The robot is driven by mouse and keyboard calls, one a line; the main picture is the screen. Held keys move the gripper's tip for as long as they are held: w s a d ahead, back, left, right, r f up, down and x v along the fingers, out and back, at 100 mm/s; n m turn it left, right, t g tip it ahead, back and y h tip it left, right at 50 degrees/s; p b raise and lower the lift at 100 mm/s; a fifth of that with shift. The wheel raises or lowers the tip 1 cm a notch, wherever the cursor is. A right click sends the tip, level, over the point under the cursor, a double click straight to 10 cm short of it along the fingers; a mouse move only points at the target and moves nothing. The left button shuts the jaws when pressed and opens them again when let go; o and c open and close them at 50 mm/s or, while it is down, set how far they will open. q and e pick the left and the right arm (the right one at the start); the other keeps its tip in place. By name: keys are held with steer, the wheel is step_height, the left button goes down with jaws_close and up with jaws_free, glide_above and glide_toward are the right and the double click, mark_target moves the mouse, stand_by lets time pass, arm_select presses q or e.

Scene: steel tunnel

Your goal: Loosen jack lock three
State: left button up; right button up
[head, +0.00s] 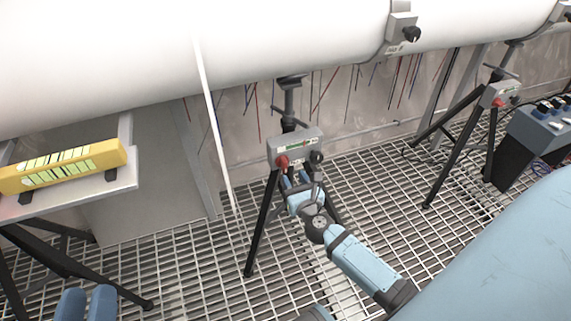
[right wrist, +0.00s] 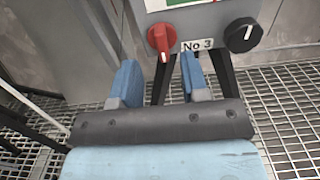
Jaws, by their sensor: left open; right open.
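Jack No 3 has a grey box (head: 295,145) on a black tripod under the white pipe. My left gripper (head: 88,303) is open at the bottom left.
Another tripod jack (head: 499,94) stands at the right, near a grey control box (head: 540,130). A yellow level (head: 62,166) lies on a shelf (head: 125,180) at the left. A thin white rod (head: 214,125) leans left of jack three. The floor is open grating.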

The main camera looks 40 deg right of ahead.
mark_target(286, 164)
steer(key=x, duration=0.7)
jaws_close()
